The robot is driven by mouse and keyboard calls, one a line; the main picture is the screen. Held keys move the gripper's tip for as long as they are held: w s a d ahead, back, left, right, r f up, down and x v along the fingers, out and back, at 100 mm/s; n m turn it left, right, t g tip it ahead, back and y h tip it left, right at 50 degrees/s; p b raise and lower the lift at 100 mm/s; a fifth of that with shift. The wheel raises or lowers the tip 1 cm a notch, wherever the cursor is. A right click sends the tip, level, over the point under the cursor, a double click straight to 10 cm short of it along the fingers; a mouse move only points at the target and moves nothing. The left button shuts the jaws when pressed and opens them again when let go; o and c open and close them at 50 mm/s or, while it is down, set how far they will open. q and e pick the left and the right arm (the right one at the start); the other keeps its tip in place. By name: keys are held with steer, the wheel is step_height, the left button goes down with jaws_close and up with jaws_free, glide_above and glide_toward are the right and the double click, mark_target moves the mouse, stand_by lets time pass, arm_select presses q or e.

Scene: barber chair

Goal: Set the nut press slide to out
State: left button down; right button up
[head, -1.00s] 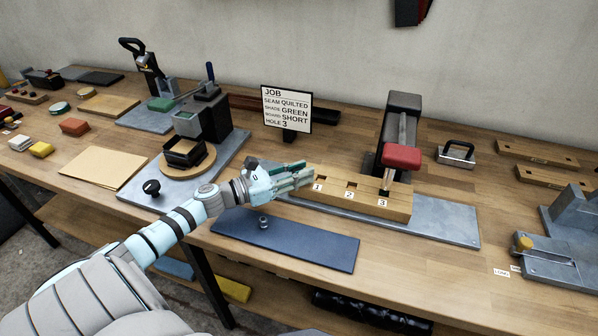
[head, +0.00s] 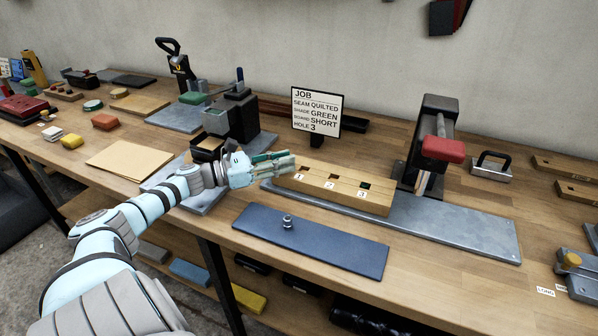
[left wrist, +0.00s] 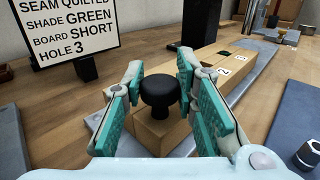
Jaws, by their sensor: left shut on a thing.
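The nut press (head: 425,150) is a dark upright frame with a red handle (head: 442,149), on a long grey base plate (head: 465,225). Its slide is a wooden block (head: 335,188) with holes numbered 1, 2 and 3. The block lies on the plate's left part, with hole 3 left of the press column. My left gripper (head: 284,164) is at the block's left end. In the left wrist view its teal fingers (left wrist: 168,82) are shut around the slide's black knob (left wrist: 159,92). The head view hides the knob behind the fingers. My right gripper is not in view.
A blue mat (head: 315,243) with a small metal nut (head: 287,221) lies in front of the slide. A job sign (head: 316,112) stands behind it, reading hole 3. A dark grey fixture (head: 236,118) stands behind my left arm. A metal block with a handle (head: 490,167) is right of the press.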

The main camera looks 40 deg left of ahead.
arm_select(q)
steer(key=shift+a, duration=0.1)
steer(key=c, duration=1.6)
jaws_free()
steer(key=o, duration=0.3)
steer(key=shift+s+a, duration=0.2)
steer(key=shift+a, duration=0.05)
steer(key=shift+d, duration=0.1)
steer(key=shift+f, duration=0.1)
steer(key=v, duration=0.7)
steer(key=shift+f, duration=0.1)
steer(key=shift+s, duration=0.2)
